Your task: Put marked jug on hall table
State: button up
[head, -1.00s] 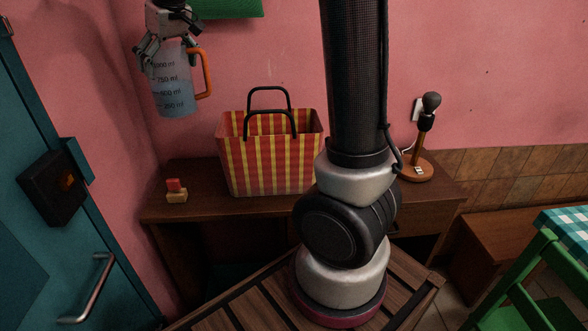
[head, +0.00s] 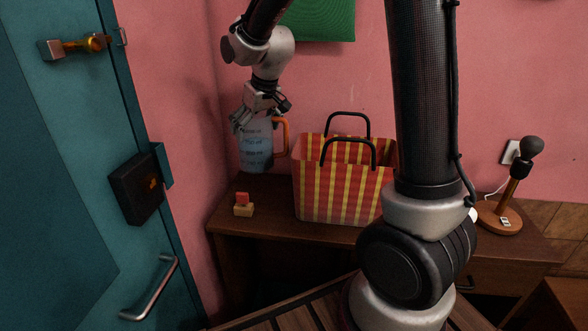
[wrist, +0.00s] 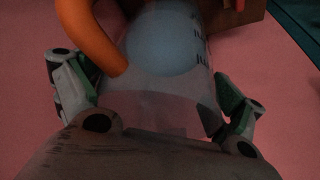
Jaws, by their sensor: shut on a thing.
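The marked jug (head: 256,147) is clear, with dark ml markings, an orange handle and bluish contents. My gripper (head: 258,112) is shut on its upper part from above, and the jug hangs upright. In the wrist view the jug (wrist: 165,45) lies between my two fingers (wrist: 160,95), with its orange handle at the upper left. The hall table (head: 270,225) is dark brown wood against the pink wall. The jug's bottom is over the table's back left part; I cannot tell whether it touches the top.
A red and yellow striped bag (head: 340,185) stands on the table just right of the jug. Small red and tan blocks (head: 243,205) lie at the table's front left. A teal door (head: 70,190) is at the left.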

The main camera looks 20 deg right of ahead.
aim_at(257, 156)
notch_tip(257, 156, down, 9)
jog(key=shift+f, duration=0.15)
dwell(0.4)
jog(key=o, duration=1.1)
jog(key=shift+f, duration=0.1)
jog(key=shift+o, duration=0.2)
